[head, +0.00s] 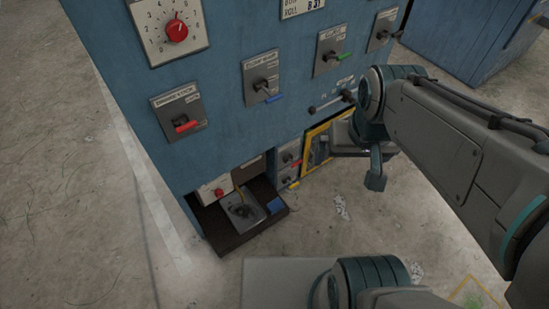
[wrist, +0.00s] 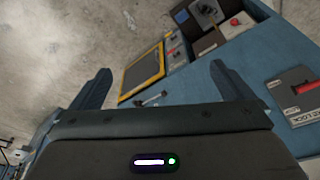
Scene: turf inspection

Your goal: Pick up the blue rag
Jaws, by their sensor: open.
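A small, flat blue piece, which looks like the blue rag (head: 276,206), lies at the right side of a dark open tray (head: 238,240) low in the blue cabinet. It also shows in the wrist view (wrist: 181,16), near the top edge. My gripper (wrist: 160,70) is open, with its two fingers wide apart and nothing between them. It is well away from the blue piece. In the head view, my arm hangs at the right of the cabinet front, and the gripper is only partly visible.
A grey plate with a dark round part (head: 243,208) lies in the tray beside the blue piece. The blue cabinet (head: 225,110) carries several switches, a red dial (head: 177,30) and a projecting lever (head: 330,103). A yellow-framed panel (head: 318,146) is lower right. Concrete floor (head: 70,200) is open at left.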

